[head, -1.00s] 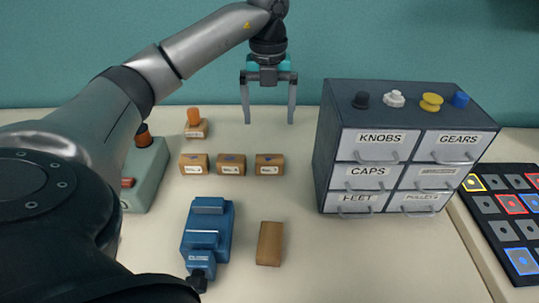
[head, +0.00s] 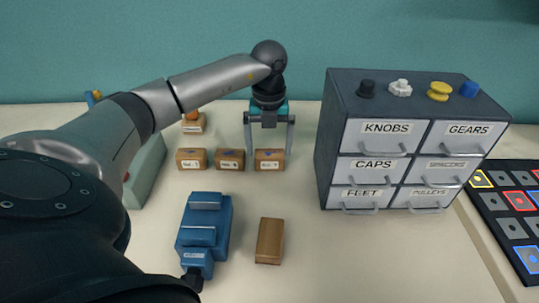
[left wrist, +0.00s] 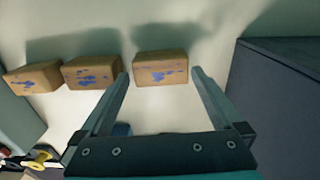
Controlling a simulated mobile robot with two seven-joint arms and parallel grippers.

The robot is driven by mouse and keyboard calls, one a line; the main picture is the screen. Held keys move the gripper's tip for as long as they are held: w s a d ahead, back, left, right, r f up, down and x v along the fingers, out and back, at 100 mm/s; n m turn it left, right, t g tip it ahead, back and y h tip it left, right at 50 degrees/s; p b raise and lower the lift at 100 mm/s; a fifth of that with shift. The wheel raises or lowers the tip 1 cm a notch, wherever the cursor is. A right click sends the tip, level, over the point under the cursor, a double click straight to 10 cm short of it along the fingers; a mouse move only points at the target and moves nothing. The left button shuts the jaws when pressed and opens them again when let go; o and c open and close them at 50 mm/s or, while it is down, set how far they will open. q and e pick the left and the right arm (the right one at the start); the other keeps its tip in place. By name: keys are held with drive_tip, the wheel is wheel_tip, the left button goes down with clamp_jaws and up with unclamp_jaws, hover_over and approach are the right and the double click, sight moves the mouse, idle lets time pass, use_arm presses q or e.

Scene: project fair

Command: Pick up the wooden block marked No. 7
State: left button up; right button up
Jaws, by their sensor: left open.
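Three small wooden blocks stand in a row in the head view: a left one (head: 192,159), a middle one (head: 230,159) and a right one (head: 269,160). My right gripper is not in view.
A dark drawer cabinet (head: 325,150) with labelled drawers stands right of the blocks. A blue device (head: 205,230) and a plain wooden block (head: 269,241) lie nearer. Another block (head: 194,125) with an orange knob is behind. A green box (head: 146,172) stands left.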

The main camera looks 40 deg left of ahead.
sight(269, 153)
use_arm(q)
wheel_tip(269, 153, down, 4)
drive_tip(key=shift+w+r+b, duration=0.1)
drive_tip(key=shift+b, duration=0.2)
drive_tip(key=shift+c, duration=0.4)
drive_tip(key=shift+r, duration=0.1)
drive_tip(key=c, duration=1)
drive_tip(key=shift+r, duration=0.1)
